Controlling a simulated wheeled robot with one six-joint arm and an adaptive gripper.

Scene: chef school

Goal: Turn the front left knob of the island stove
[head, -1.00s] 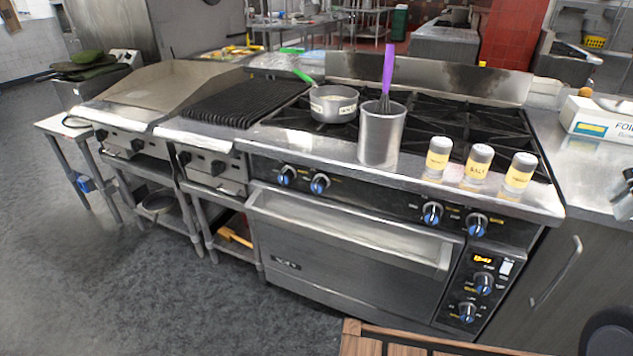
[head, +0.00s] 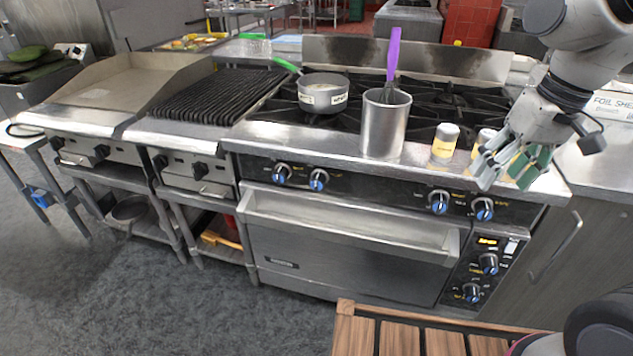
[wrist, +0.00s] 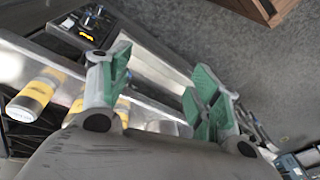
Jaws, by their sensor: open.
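The island stove (head: 350,213) stands across the middle of the head view. On its front panel, the leftmost knob (head: 282,174) is blue and black, with a second knob (head: 319,180) just to its right. Two more knobs (head: 438,201) sit toward the right end. My gripper (head: 507,172) is open and empty at the stove's right front corner, in front of the shakers and far to the right of the leftmost knob. In the wrist view its green-padded fingers (wrist: 160,85) are spread apart. The leftmost knob is not identifiable there.
A steel pot (head: 324,95) and a steel canister (head: 386,130) with a purple-handled whisk stand on the stove top. A shaker (head: 445,143) stands near the right front edge; others are partly hidden by my gripper. A slatted wooden surface (head: 400,340) lies at the bottom. Floor is clear at left.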

